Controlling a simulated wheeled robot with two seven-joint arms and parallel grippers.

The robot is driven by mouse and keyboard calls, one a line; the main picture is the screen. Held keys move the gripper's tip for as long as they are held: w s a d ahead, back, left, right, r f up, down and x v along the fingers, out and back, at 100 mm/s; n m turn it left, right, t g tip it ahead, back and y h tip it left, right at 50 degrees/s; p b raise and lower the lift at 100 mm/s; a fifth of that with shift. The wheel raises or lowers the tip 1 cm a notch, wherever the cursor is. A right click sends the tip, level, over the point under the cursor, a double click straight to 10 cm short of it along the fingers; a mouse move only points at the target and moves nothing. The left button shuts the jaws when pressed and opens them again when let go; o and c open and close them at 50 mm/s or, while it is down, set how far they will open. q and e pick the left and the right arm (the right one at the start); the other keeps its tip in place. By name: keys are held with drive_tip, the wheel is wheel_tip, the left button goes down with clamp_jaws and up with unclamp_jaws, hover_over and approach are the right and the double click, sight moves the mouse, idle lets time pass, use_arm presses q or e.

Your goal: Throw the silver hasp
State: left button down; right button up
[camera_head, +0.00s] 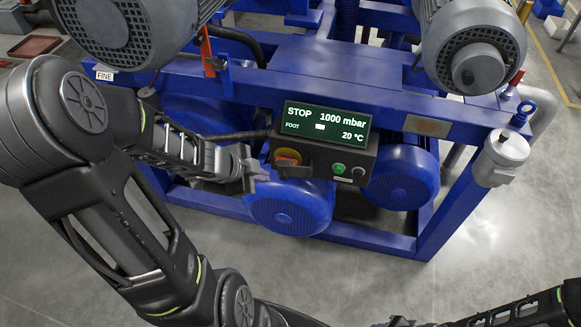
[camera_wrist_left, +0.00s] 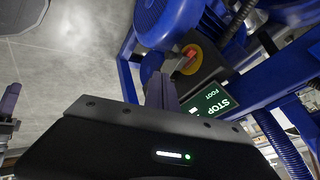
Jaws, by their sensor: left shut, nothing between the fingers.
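No silver hasp can be made out clearly in either view. A dark control box (camera_head: 318,160) is fixed on the front of the blue machine frame. It carries a red and yellow rotary switch (camera_head: 287,157), which also shows in the left wrist view (camera_wrist_left: 190,58). My left gripper (camera_head: 264,175) is shut and empty, just left of the switch. In the left wrist view its fingers (camera_wrist_left: 160,90) point towards the switch; contact cannot be told. My right gripper (camera_head: 402,322) shows only in part at the bottom edge.
The box's screen (camera_head: 327,121) reads STOP, 1000 mbar, 20 °C. A green button (camera_head: 339,168) and a dark knob sit below it. Blue motors (camera_head: 290,208) and blue frame bars surround the box. A metal canister (camera_head: 498,158) stands at the right. The grey floor in front is clear.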

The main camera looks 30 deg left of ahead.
use_arm(q)
drive_tip(key=shift+a+f, duration=0.1)
drive_tip(key=shift+a, duration=0.05)
drive_tip(key=b, duration=0.7)
approach(286, 173)
drive_tip(key=x, duration=0.5)
drive_tip(key=shift+w+f, duration=0.2)
drive_tip(key=shift+w+a+p, duration=0.2)
drive_tip(key=shift+w+p, duration=0.1)
drive_tip(key=shift+w, duration=0.05)
